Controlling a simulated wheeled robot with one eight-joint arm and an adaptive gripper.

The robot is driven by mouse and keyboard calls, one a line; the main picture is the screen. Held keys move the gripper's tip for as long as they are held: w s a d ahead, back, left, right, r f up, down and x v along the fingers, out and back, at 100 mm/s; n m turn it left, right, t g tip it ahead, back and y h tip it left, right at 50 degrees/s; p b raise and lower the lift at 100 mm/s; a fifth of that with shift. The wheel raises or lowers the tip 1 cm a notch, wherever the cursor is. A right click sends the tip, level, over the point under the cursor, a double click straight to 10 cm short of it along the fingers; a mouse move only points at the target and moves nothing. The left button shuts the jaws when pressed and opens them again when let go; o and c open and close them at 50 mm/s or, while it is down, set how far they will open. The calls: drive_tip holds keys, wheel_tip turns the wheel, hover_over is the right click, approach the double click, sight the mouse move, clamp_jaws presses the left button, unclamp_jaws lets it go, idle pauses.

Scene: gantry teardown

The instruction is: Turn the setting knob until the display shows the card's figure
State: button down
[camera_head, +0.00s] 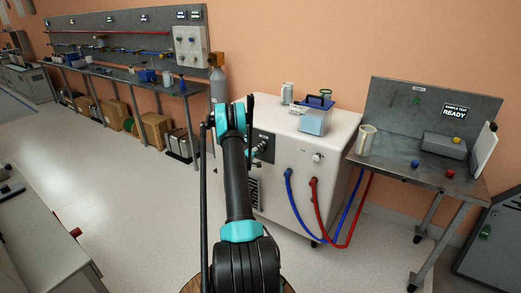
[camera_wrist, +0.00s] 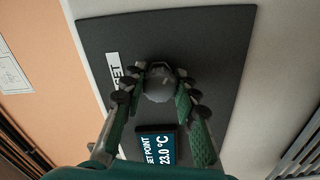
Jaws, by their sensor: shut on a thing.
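The setting knob (camera_wrist: 158,86) is round and grey and sits on a dark panel (camera_wrist: 205,40) of the white cabinet. My gripper (camera_wrist: 160,73) is shut on the knob, one green finger on each side. The display (camera_wrist: 158,147) beside the knob reads "SET POINT 23.0 °C" and appears rotated in the wrist view. In the head view my arm partly hides the dark panel (camera_head: 265,146), and the display cannot be read there. A white sheet (camera_wrist: 13,80) is on the orange wall; its writing is too small to read, and I cannot tell whether it is the card.
The white cabinet (camera_head: 338,134) carries a blue-handled container (camera_head: 313,118) and a light canister (camera_head: 287,93). Blue and red hoses (camera_head: 314,205) loop from its front. A gas cylinder (camera_head: 218,88) stands behind at left. A metal bench (camera_head: 400,160) is at right.

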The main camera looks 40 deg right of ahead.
drive_tip(key=c, duration=1.1)
unclamp_jaws()
drive_tip(key=shift+c, duration=0.2)
drive_tip(key=v, duration=0.7)
drive_tip(key=shift+a, duration=0.3)
